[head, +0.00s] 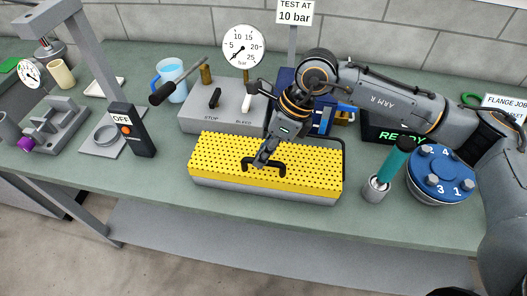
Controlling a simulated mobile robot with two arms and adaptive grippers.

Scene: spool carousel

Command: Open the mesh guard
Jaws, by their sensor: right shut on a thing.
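The mesh guard (225,160) is a yellow perforated cover lying over a grey box (240,188) at the middle of the bench, and it looks closed. A black handle (284,168) stands on its top. My right gripper (262,160) reaches down from the upper right and is shut on the handle, near its left end. The gripper hides part of the handle and the mesh behind it. My left gripper is not in view.
Behind the guard stand a grey STOP/BLEED block (195,121) and a pressure gauge (243,46). A post with an OFF switch (125,128) stands left.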

